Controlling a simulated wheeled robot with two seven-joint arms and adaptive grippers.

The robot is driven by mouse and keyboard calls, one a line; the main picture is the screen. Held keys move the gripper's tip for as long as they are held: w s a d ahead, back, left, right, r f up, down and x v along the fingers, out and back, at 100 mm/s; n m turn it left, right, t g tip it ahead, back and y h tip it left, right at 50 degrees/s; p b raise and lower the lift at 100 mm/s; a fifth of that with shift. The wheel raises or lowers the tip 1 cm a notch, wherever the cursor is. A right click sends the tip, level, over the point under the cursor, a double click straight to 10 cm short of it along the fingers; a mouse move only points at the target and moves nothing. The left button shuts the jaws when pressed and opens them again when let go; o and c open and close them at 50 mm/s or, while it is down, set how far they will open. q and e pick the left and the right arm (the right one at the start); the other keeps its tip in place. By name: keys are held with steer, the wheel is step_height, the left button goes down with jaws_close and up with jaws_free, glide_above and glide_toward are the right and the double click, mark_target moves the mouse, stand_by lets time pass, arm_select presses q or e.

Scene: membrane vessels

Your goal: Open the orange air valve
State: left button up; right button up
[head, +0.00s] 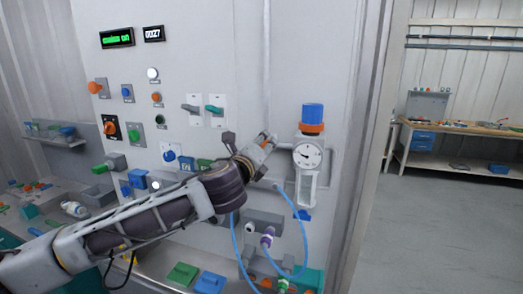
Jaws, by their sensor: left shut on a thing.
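My left arm reaches in from the lower left across the panel. My left gripper (264,144) is at the panel, just left of the pressure gauge. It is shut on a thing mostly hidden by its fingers. The air regulator to the right has a blue knob (312,112), an orange collar (312,128) and a round white gauge (307,155). My right gripper is not in view.
Blue hoses (238,250) loop below the gripper. The panel's left part holds several knobs, switches and a green display (117,38). A cluttered shelf (55,140) is at far left. A workbench (460,130) and open floor are at right.

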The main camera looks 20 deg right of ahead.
arm_select(q)
steer(key=n, duration=0.5)
steer(key=shift+w+f+n+b, duration=0.1)
steer(key=shift+f+n+b, duration=0.05)
steer(key=shift+n+b, duration=0.25)
stand_by(0.3)
steer(key=o, duration=1)
steer(key=shift+a, duration=0.1)
steer(key=shift+v, duration=6)
